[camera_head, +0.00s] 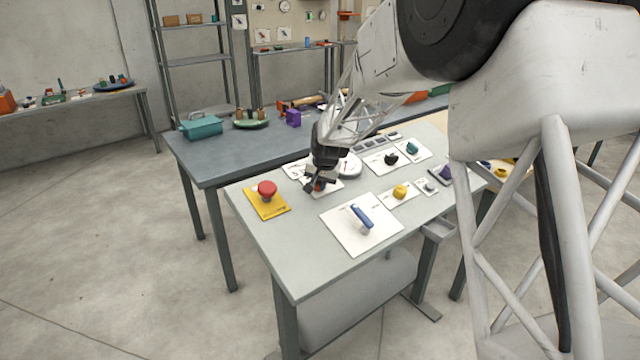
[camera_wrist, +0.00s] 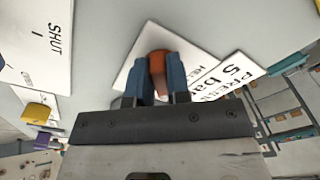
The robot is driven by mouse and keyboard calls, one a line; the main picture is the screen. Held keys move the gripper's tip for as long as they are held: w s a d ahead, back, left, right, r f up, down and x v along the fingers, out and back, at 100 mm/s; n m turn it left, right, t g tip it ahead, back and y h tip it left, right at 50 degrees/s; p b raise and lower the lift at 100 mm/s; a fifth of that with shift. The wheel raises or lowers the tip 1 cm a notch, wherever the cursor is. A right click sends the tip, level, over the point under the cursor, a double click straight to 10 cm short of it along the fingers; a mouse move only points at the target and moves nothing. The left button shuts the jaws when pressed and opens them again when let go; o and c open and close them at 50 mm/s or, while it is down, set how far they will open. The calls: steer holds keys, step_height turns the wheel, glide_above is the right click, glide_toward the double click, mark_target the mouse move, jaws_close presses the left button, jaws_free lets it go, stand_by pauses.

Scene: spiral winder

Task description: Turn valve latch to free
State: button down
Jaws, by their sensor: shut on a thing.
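My gripper (camera_head: 318,186) points down at a white plate (camera_head: 333,188) near the left rear of the light grey table (camera_head: 290,240). In the wrist view the two blue fingers of my gripper (camera_wrist: 160,88) are closed around an orange-red knob (camera_wrist: 158,62). The knob stands on a white plate (camera_wrist: 139,50), and beside it is a label (camera_wrist: 222,76) reading "5 bar" with other words partly hidden. I cannot read the whole marking under the knob, nor tell its turn position. A blue lever handle (camera_head: 361,217) lies on a larger white plate (camera_head: 345,238); a plate marked "SHUT" (camera_wrist: 45,45) shows in the wrist view.
A red mushroom button (camera_head: 267,188) on a yellow plate stands left of my gripper. A yellow knob (camera_head: 400,191), black knob (camera_head: 391,158) and teal knob (camera_head: 412,147) are to the right. A round white gauge (camera_head: 350,166) is close behind my gripper. The table's front left is clear.

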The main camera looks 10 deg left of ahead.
steer(key=m, duration=0.4)
steer(key=shift+a+r, duration=0.1)
steer(key=shift+a, duration=0.1)
steer(key=shift+w+a+m, duration=0.1)
steer(key=shift+w+m, duration=0.05)
steer(key=shift+m, duration=2.05)
steer(key=c, duration=1.1)
jaws_free()
steer(key=shift+r, duration=0.1)
steer(key=shift+v, duration=3.8)
steer(key=shift+a+r, duration=0.1)
steer(key=shift+a, duration=0.1)
steer(key=shift+d+h, duration=0.1)
steer(key=shift+h, duration=0.2)
